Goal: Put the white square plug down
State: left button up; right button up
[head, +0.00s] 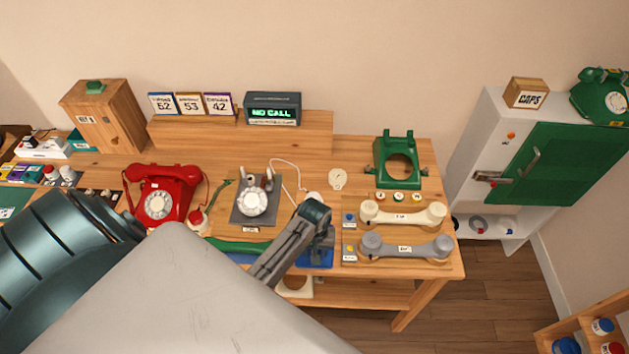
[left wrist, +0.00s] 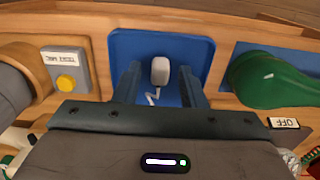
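The white square plug (left wrist: 160,70) shows in the left wrist view over the blue tray (left wrist: 160,42), between my left gripper's two fingers. A thin white piece, perhaps its cord, trails below it. My left gripper (left wrist: 160,88) is open, with a gap on each side of the plug. I cannot tell whether the plug rests on the tray floor. In the head view my left gripper (head: 320,238) points down at the blue tray (head: 318,261) by the table's front edge, and my arm hides the plug. My right gripper is not in view.
A grey handset (head: 405,247) and cream handset (head: 403,214) lie right of the tray. A yellow button (left wrist: 66,83) and a green handset (left wrist: 270,80) flank it closely. A red phone (head: 165,195) and a dial on a dark base (head: 240,212) stand left.

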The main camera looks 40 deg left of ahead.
pick_arm(q)
notch_tip(320, 180, up, 12)
jog(key=b, duration=0.3)
jog(key=shift+r, duration=0.15)
jog(key=shift+s+a, duration=0.1)
